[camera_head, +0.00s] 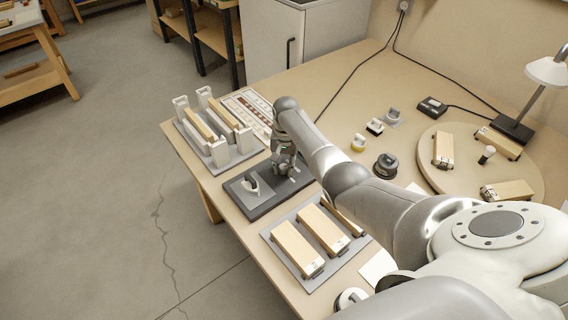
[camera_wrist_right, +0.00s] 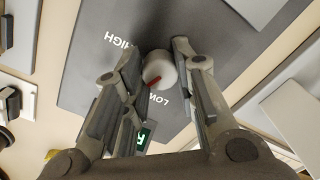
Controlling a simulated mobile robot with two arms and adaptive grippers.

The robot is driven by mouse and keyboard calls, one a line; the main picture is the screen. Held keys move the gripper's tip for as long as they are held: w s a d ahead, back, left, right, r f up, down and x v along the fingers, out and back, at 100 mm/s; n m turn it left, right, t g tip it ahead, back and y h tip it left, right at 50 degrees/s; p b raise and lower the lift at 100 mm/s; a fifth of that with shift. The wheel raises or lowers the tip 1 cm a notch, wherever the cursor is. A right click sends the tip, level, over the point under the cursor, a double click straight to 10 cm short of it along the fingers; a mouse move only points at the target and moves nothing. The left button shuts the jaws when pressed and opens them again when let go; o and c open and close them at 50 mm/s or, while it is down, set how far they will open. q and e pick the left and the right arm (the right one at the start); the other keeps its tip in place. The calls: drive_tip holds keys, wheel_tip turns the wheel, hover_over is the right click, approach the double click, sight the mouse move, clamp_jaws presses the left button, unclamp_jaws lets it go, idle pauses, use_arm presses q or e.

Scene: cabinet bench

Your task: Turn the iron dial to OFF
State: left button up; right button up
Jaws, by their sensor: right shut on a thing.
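The dial (camera_wrist_right: 158,70) is a pale round knob with a red pointer mark, on a dark grey plate (camera_wrist_right: 85,75) in the right wrist view. White HIGH and LOW lettering and a green label (camera_wrist_right: 144,138) are printed around it, and my fingers partly cover them. My right gripper (camera_wrist_right: 160,62) is shut on the dial, one finger on each side. The red mark lies toward the lower left of the knob, near the LOW lettering. In the head view my right gripper (camera_head: 284,172) points down over the dark plate and hides the dial. My left gripper is not in view.
A small white item (camera_head: 252,186) sits on the plate's left part. A rack with wooden blocks and white posts (camera_head: 220,152) stands behind left, and a grey tray of blocks (camera_head: 296,265) in front. A round board (camera_head: 460,185) and lamp (camera_head: 545,72) stand right.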

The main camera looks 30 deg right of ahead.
drive_tip(key=n+p, duration=0.1)
drive_tip(key=n, duration=1.5)
drive_tip(key=shift+w, duration=0.1)
drive_tip(key=n, duration=0.5)
drive_tip(key=shift+n, duration=0.4)
drive_tip(key=o, duration=1)
drive_tip(key=shift+o, duration=0.2)
